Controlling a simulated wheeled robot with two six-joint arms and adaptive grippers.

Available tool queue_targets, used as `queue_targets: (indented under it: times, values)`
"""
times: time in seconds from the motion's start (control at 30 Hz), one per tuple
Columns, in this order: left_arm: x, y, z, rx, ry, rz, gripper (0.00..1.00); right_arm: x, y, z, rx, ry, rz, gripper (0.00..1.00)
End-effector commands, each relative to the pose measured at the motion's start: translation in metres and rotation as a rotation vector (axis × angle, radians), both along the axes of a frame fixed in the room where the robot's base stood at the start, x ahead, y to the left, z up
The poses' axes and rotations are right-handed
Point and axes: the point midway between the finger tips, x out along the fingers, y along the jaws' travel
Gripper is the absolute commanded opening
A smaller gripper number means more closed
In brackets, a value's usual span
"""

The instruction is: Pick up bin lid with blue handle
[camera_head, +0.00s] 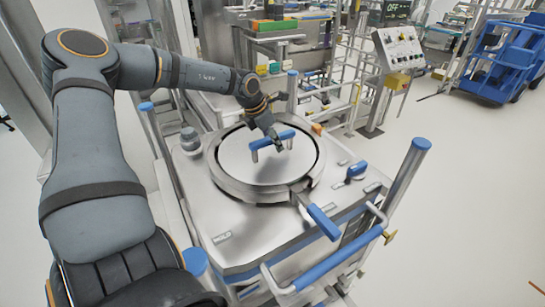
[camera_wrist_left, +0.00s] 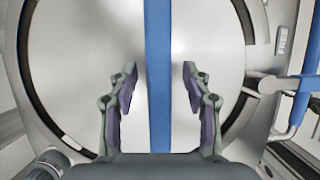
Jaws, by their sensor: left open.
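The bin lid (camera_head: 240,163) is a round, shiny metal disc seated in the ring on top of the steel bin. Its blue handle (camera_head: 273,138) is a raised bar across the lid's middle. In the left wrist view the handle (camera_wrist_left: 158,60) runs up and down the picture, between the two fingers. My left gripper (camera_head: 279,147) is at the handle, with its fingers spread apart. The wrist view shows the left gripper (camera_wrist_left: 158,88) open, with a gap on each side of the bar. My right gripper is not in view.
The steel bin top (camera_head: 225,220) carries a clamp lever with a blue grip (camera_head: 323,222). Blue-capped posts and a blue push bar (camera_head: 340,258) edge the bin. A control panel (camera_head: 399,48) stands behind to the right. The floor (camera_head: 475,180) at right is clear.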

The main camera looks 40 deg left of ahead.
Motion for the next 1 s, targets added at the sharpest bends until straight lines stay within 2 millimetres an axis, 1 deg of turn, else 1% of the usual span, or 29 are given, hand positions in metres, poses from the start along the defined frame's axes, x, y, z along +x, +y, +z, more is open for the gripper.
queue_targets:
  times: [0.1,0.37,1.0]
  values:
    - [0.001,0.0,-0.004,0.002,0.001,-0.001,0.49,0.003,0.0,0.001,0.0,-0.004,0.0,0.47]
    - [0.002,0.0,-0.004,0.001,-0.001,0.0,0.49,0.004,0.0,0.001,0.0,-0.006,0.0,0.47]
    - [0.002,0.0,-0.008,0.0,-0.002,0.0,0.49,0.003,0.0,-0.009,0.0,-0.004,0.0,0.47]
